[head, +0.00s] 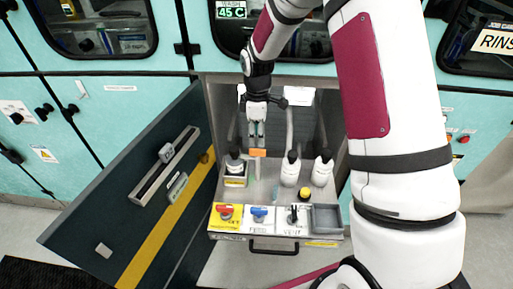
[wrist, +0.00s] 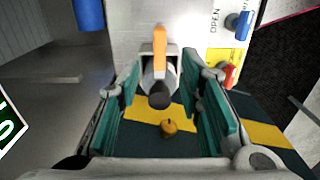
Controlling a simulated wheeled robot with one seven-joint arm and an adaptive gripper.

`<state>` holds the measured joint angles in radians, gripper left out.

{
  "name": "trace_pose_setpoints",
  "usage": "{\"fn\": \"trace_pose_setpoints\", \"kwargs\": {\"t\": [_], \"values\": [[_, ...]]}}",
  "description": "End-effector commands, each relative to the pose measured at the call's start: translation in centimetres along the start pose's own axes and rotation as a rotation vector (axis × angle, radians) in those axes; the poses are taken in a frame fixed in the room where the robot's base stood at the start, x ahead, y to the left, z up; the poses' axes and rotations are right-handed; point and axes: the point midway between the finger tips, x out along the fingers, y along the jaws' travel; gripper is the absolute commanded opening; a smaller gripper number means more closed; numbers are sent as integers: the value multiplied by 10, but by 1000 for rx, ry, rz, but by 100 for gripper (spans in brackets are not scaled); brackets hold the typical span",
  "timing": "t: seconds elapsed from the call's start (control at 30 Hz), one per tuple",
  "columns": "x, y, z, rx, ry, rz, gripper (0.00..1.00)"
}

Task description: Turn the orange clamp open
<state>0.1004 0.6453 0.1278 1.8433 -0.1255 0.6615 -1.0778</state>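The orange clamp (head: 257,153) is a small bar below my gripper, over the pulled-out drawer in the head view. In the wrist view the orange clamp (wrist: 160,48) is a long narrow lever, lying along the picture's vertical, above a pale round body with a dark knob (wrist: 160,95). My gripper (head: 257,137) points down from above the clamp. In the wrist view my gripper (wrist: 161,80) is open, with teal-padded fingers on either side of the clamp's body. I cannot tell whether the fingers touch it.
The drawer (head: 225,233) holds two white bottles (head: 290,169) (head: 322,170), a black-topped container (head: 235,167) and a yellow-topped item (head: 304,194). A red handle (head: 226,212) and a blue handle (head: 259,213) sit at its front. An open dark door (head: 130,205) stands left.

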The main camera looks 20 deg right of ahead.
Motion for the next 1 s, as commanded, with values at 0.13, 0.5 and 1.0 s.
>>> {"fn": "trace_pose_setpoints", "kwargs": {"t": [0.13, 0.5, 1.0], "values": [[29, -2, 0, -1, -1, -4, 33], [64, 0, 0, 1, 1, 1, 33], [64, 0, 0, 1, 1, 1, 0]]}}
